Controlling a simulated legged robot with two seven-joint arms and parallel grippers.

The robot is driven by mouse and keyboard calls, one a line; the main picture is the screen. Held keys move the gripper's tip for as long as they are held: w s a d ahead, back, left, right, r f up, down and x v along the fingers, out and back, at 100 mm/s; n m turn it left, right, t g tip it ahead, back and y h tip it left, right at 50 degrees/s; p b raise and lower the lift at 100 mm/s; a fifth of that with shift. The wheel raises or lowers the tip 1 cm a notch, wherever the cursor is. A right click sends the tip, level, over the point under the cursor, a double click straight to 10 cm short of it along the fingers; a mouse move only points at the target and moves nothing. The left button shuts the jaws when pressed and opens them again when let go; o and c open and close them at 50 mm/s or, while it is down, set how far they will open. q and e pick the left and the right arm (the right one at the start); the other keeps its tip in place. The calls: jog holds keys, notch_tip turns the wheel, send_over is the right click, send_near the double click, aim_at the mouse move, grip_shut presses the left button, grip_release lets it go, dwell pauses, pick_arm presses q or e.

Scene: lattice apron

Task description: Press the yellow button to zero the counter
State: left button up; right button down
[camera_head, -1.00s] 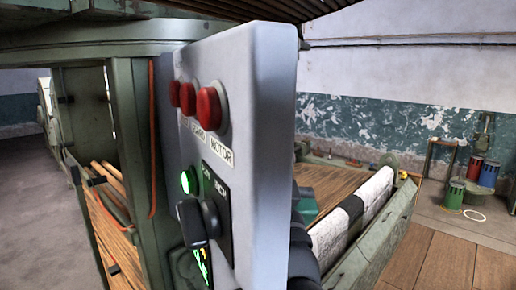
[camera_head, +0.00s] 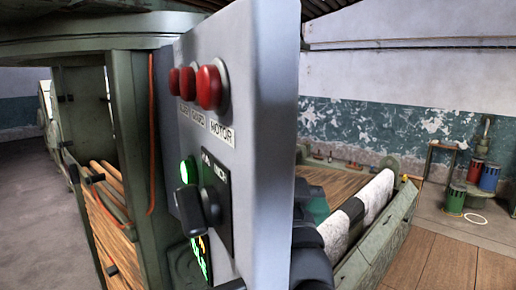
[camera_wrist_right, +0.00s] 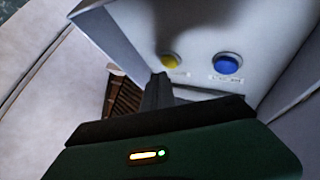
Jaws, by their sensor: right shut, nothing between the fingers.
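The yellow button (camera_wrist_right: 170,61) sits on a pale panel face in the right wrist view, partly shaded, with a small label below it. A blue button (camera_wrist_right: 228,64) is to its right. My right gripper (camera_wrist_right: 158,80) is shut and empty; its dark fingertips show just below and left of the yellow button. I cannot tell whether they touch the panel. In the head view the grey control box (camera_head: 268,130) hides the yellow button and my right gripper; part of my dark right arm shows behind its right edge.
A green post (camera_head: 128,150) stands left. Coloured cans (camera_head: 488,177) stand far right.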

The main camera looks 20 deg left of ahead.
jog(key=d+b, duration=0.1)
jog(key=s+d+b, duration=0.1)
jog(key=d, duration=0.1)
jog(key=d+b, duration=0.2)
jog(key=shift+s, duration=0.35)
jog(key=shift+a, duration=0.2)
